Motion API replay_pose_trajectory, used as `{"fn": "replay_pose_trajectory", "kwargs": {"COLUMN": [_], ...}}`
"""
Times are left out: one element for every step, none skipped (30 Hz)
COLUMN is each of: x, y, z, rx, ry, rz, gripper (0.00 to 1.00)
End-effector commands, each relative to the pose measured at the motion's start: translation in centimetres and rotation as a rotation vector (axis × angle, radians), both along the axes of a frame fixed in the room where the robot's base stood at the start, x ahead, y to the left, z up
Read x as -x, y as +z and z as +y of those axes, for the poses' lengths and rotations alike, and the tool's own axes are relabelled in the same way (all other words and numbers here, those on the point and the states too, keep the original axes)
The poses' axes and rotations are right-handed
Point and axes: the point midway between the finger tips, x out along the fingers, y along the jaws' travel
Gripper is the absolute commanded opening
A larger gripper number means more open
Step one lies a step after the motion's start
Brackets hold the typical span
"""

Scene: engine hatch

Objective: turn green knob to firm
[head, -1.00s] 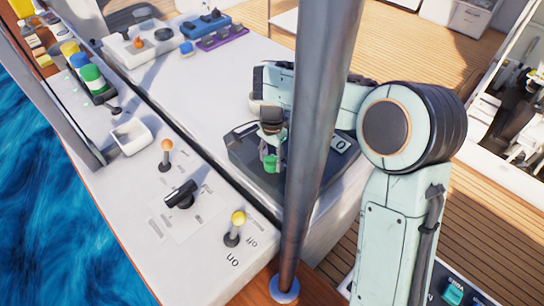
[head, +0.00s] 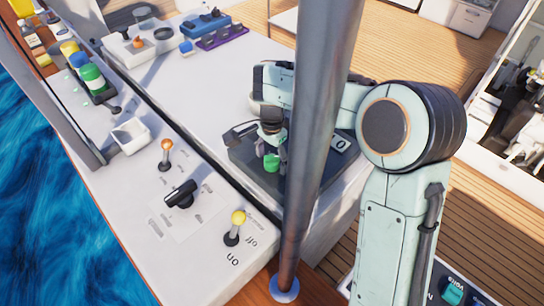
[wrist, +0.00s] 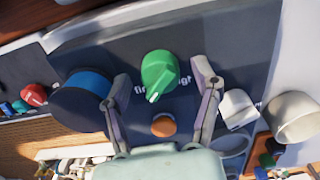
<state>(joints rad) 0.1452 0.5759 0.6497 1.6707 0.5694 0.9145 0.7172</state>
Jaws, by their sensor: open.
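The green knob (wrist: 158,72) sits on a dark panel (wrist: 225,50) in the wrist view. Its white-marked pointer is toward the lower left of that picture. Pale lettering on the panel is partly covered by the knob; letters like "fir" show on its left. In the head view the green knob (head: 271,163) is just below my gripper (head: 272,150). My gripper (wrist: 162,79) is open, with one finger on each side of the knob and visible gaps between. Contact with the knob is not seen.
An orange button (wrist: 164,126) is close to the knob, between my fingers. A grey pole (head: 318,150) crosses in front of the panel in the head view.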

Motion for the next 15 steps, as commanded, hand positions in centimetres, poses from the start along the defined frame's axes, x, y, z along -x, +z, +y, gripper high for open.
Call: {"fn": "replay_pose_trajectory", "kwargs": {"x": [0.0,0.0,-0.1,-0.1,-0.1,-0.1,-0.1,-0.1,-0.1,-0.1,-0.1,-0.1,-0.1,-0.1,-0.1], "y": [0.1,0.3,0.6,1.0,1.5,2.2,2.8,3.4,4.1,4.6,5.2,5.8,6.2,6.5,6.9], "z": [0.0,0.0,0.0,0.0,0.0,0.0,0.0,0.0,0.0,0.0,0.0,0.0,0.0,0.0,0.0], "rx": [0.0,0.0,0.001,0.001,0.001,0.001,0.001,0.001,0.001,0.001,0.0,0.001,0.001,0.001,0.001], "ry": [0.0,0.0,0.0,0.0,-0.001,-0.002,-0.002,-0.001,-0.001,0.0,-0.001,0.0,0.0,0.001,0.0], "rz": [-0.001,-0.001,-0.002,-0.004,-0.004,-0.006,-0.005,-0.006,-0.006,-0.004,-0.006,-0.005,-0.004,-0.004,-0.002], "gripper": [0.63,0.63,0.63,0.63,0.63,0.63,0.63,0.63,0.63,0.63,0.63,0.63,0.63,0.63,0.63]}}
